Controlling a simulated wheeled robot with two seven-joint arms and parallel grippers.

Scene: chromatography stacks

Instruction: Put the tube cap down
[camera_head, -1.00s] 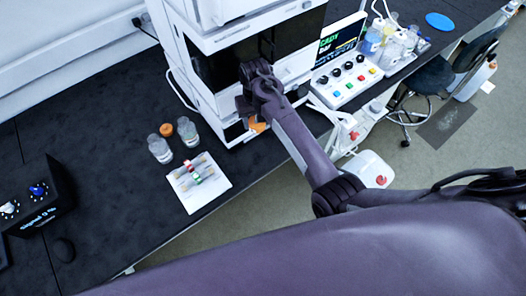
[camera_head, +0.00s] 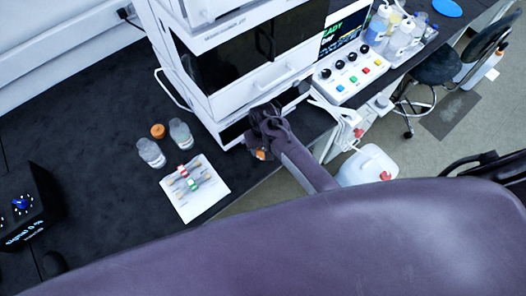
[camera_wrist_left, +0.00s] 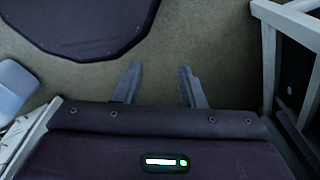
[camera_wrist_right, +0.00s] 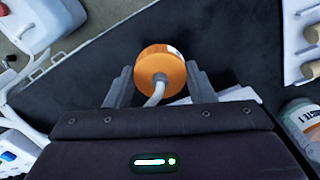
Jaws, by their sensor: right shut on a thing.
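The tube cap (camera_wrist_right: 160,72) is orange and round, with a pale tube coming out of it. My right gripper (camera_wrist_right: 159,70) is shut on it, one finger on each side. In the head view the right gripper (camera_head: 258,145) is in front of the white instrument's lower front, near the bench edge, with only a small orange part of the cap (camera_head: 261,154) showing. My left gripper (camera_wrist_left: 160,76) is open and empty over the floor in the left wrist view. It is not seen in the head view.
Two clear bottles (camera_head: 151,153) (camera_head: 181,133) stand on the black bench, with another orange cap (camera_head: 158,131) beside them. A white sheet (camera_head: 208,204) holds several small columns. The white instrument (camera_head: 232,98) stands behind my right gripper.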

